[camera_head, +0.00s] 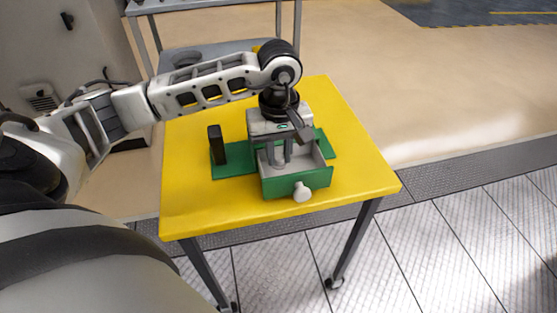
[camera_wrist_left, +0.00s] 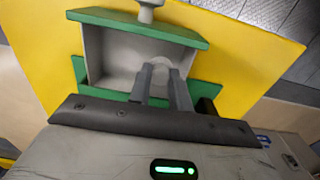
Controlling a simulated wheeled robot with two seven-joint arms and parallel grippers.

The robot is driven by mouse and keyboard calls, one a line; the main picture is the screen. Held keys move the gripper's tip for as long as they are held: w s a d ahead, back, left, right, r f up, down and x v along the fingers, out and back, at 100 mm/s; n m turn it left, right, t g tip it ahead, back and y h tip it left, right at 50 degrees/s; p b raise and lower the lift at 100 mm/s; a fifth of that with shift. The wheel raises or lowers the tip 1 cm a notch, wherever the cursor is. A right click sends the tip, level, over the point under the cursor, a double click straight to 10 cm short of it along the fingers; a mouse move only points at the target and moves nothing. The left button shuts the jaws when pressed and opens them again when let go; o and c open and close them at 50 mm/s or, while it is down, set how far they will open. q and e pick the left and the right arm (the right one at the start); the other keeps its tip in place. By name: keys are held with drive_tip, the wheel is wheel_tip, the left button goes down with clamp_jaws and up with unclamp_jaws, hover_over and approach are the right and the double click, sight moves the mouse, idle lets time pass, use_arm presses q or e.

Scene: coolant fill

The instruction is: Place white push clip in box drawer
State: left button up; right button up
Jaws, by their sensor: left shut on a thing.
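The open box drawer (camera_head: 316,179) has a green front with a white knob (camera_head: 301,192) and a pale grey inside; it also shows in the left wrist view (camera_wrist_left: 112,60). My left gripper (camera_head: 277,161) points down into the drawer. Its two grey fingers (camera_wrist_left: 161,70) are close together and shut on a pale rounded thing at their tips, apparently the white push clip (camera_wrist_left: 181,64). The clip is mostly hidden by the fingers, and I cannot tell if it touches the drawer floor. My right gripper is not in view.
The drawer sits on a green base (camera_head: 232,169) on a yellow table (camera_head: 195,205). A black upright block (camera_head: 216,145) stands on the base left of the drawer. A grey cart (camera_head: 210,52) is behind. The table's front and right parts are clear.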

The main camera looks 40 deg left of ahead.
sight(278, 157)
use_arm(q)
wheel_tip(278, 157, down, 3)
drive_tip(key=shift+a+r+p, duration=0.1)
drive_tip(key=shift+r+p, duration=0.1)
drive_tip(key=shift+p, duration=0.1)
drive_tip(key=shift+f, duration=0.25)
